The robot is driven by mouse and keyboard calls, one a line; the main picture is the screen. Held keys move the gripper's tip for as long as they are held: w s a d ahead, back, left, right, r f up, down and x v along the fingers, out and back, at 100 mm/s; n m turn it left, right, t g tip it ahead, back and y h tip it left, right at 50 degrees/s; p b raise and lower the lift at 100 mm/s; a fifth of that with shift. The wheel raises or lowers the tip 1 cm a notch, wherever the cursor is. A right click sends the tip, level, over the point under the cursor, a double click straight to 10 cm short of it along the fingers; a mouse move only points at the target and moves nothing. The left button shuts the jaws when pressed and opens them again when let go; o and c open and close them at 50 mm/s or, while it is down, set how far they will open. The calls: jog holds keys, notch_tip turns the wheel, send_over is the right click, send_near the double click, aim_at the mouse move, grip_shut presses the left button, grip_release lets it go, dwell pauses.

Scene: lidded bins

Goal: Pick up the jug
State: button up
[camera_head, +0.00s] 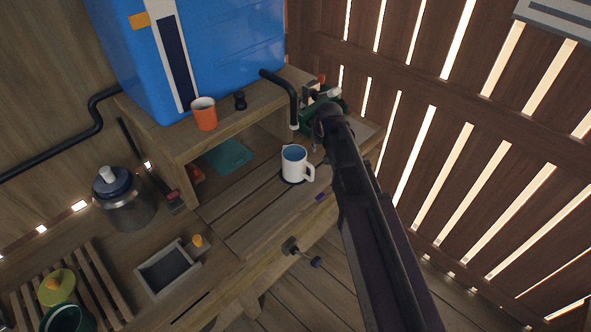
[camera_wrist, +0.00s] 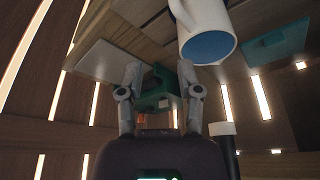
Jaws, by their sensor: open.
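The jug (camera_head: 295,164) is a white, mug-like vessel with a blue inside and a handle on its right. It stands upright on the plank worktop in the head view. In the wrist view the jug (camera_wrist: 205,32) shows at the top, cut off by the frame edge, its blue mouth in sight. My gripper (camera_wrist: 160,76) is open, with nothing held between its two fingers. It is apart from the jug, which lies off to the side of the fingers. In the head view my dark arm reaches in just right of the jug and hides much of the gripper.
A green metal device (camera_head: 315,119) sits behind my gripper. An orange cup (camera_head: 204,114) stands on the raised shelf (camera_head: 160,134) below a blue container (camera_head: 215,45). A teal sheet (camera_head: 229,156) lies under the shelf. A lidded metal canister (camera_head: 125,205) stands left.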

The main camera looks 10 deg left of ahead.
send_near(306, 154)
jog(key=shift+s+d+r+n+t, duration=0.1)
jog(key=shift+d+r+n+t, duration=0.1)
jog(key=shift+r+n+t, duration=0.1)
jog(key=shift+f, duration=0.1)
jog(key=b+x, duration=0.8)
jog(key=shift+a+f, duration=0.15)
jog(key=shift+f, duration=0.05)
dwell(0.3)
jog(key=shift+f, duration=0.1)
dwell(0.3)
jog(key=shift+b+x, duration=2.55)
grip_shut()
